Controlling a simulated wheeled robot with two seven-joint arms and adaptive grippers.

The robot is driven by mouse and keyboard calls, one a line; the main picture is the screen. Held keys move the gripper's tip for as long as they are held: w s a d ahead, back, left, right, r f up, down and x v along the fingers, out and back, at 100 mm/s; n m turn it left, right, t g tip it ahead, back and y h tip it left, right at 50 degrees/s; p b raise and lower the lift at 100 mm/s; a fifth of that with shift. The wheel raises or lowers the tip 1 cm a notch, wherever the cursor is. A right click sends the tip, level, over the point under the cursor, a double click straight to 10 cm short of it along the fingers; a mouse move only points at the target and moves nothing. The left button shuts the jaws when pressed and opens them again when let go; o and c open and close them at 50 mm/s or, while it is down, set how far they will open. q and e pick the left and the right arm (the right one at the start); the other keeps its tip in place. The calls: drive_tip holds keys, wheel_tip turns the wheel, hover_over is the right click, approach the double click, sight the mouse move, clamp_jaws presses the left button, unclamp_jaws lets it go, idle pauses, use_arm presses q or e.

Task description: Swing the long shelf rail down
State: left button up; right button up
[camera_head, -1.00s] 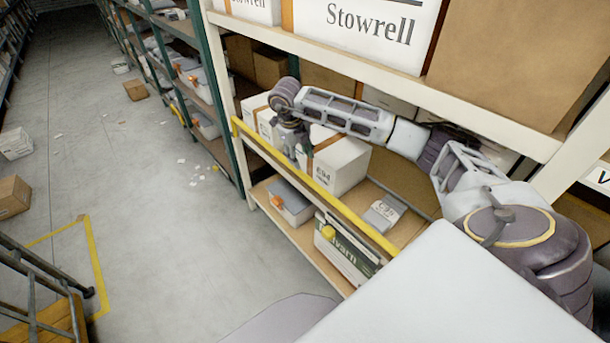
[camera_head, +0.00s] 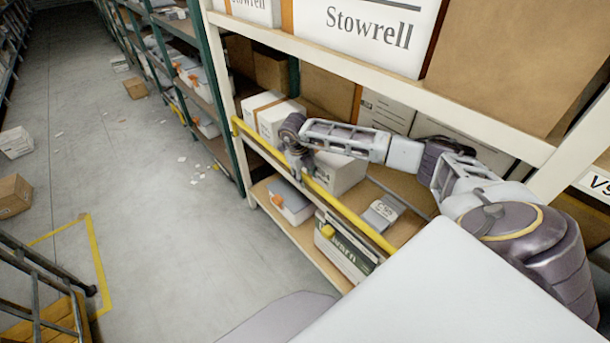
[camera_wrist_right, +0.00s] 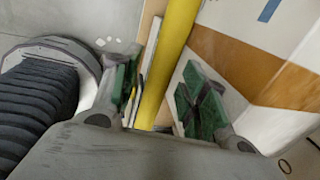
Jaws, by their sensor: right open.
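The long yellow shelf rail (camera_head: 352,216) runs along the front of a middle shelf, slanting from upper left to lower right in the head view. It also shows in the right wrist view (camera_wrist_right: 170,55). My right gripper (camera_head: 299,174) reaches down to the left half of the rail. In the wrist view, my right gripper (camera_wrist_right: 160,98) is open, with green-padded fingers on either side of the rail and gaps visible. Its fingertips partly cover the rail in the head view. My left gripper is not in view.
White cartons (camera_head: 270,118) stand on the shelf behind the rail. The aisle floor (camera_head: 150,250) at left is mostly clear.

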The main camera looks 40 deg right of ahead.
clamp_jaws()
idle(0.3)
idle(0.3)
drive_tip(key=shift+f, duration=0.1)
